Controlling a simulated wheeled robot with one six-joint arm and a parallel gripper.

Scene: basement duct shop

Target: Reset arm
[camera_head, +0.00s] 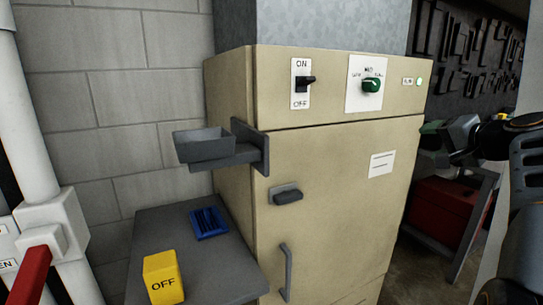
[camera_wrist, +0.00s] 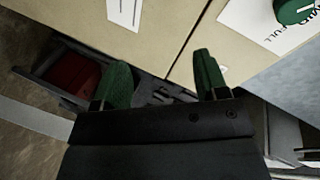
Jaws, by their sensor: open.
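My gripper (camera_wrist: 162,72) has two green fingers spread apart in the wrist view, with nothing between them. In the head view my gripper (camera_head: 445,138) is at the right, beside the right side of the beige cabinet (camera_head: 330,190). My arm is partly cut off by the right edge there. The wrist view looks down on the cabinet's beige front (camera_wrist: 190,25) at a slant. No contact between the fingers and the cabinet can be made out.
The cabinet has an ON/OFF switch (camera_head: 306,82), a green knob (camera_head: 372,85), a latch (camera_head: 287,196) and a handle (camera_head: 285,270). A grey tray (camera_head: 204,148) juts out left. A side table (camera_head: 215,262) holds a yellow OFF block (camera_head: 162,278) and blue bin (camera_head: 208,222). A red box (camera_head: 443,208) stands right.

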